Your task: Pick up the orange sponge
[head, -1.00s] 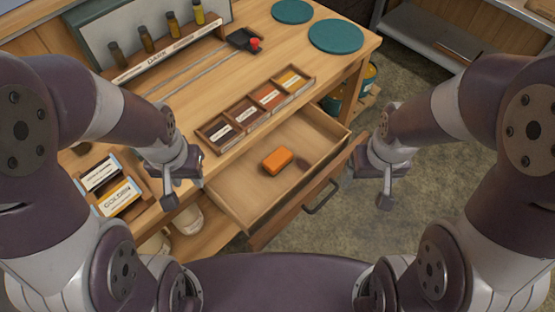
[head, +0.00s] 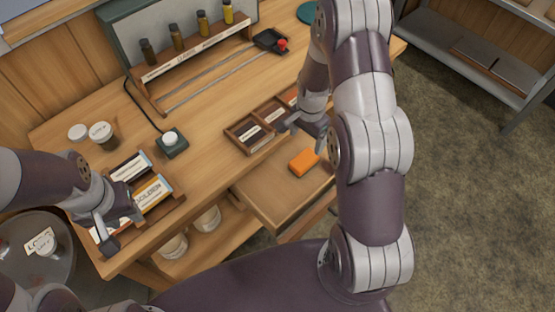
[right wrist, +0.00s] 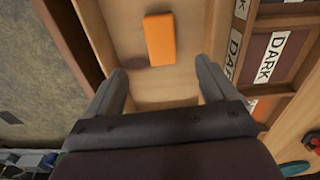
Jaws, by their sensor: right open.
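The orange sponge (head: 304,162) lies in the open drawer (head: 262,190) below the worktop. My right gripper (head: 307,138) is over the drawer's far part, just behind the sponge in the head view, open and empty. In the right wrist view the sponge (right wrist: 160,40) lies ahead of my open fingers (right wrist: 162,78), beyond the gap between them and apart from both. A dark round spot shows beside it on the drawer floor. My left gripper (head: 120,230) is open and empty by the rack of labelled blocks at the left. My right arm hides the drawer's right end.
The divided wooden sample tray (head: 252,134) stands on the worktop close to the drawer and my right gripper. A rack of bottles (head: 195,50) stands at the back. Jars (head: 104,135) and a small green device (head: 172,143) stand at the left. The drawer walls surround the sponge.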

